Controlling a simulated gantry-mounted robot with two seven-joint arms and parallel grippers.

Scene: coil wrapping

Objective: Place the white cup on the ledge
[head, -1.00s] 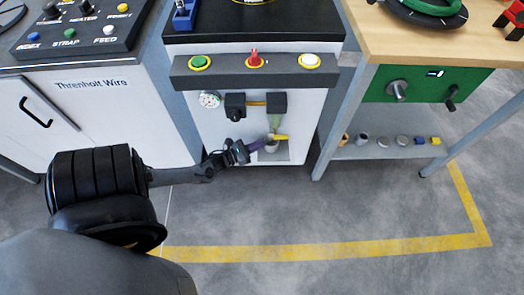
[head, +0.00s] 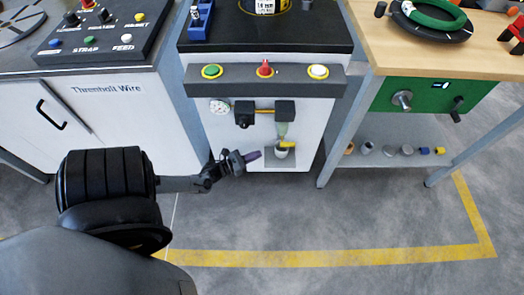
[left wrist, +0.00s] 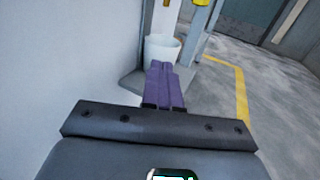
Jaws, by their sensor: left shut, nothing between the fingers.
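The white cup (head: 281,151) stands upright on the small grey ledge (head: 273,165) low on the front of the middle cabinet, below a spout with a yellow lever. The cup also shows in the left wrist view (left wrist: 161,50), just beyond my fingertips, with the ledge (left wrist: 131,80) under it. My left gripper (head: 256,155) is shut and empty, its purple fingers pointing at the cup from the left with a small gap in the head view. The purple fingers (left wrist: 164,82) hide the cup's lower part in the left wrist view. My right gripper is not in view.
A gauge (head: 219,106) and a bar with green, red and white buttons (head: 265,72) are on the cabinet above. A bench (head: 400,48) with a lower shelf (head: 385,158) of small parts stands to the right. Floor in front is clear.

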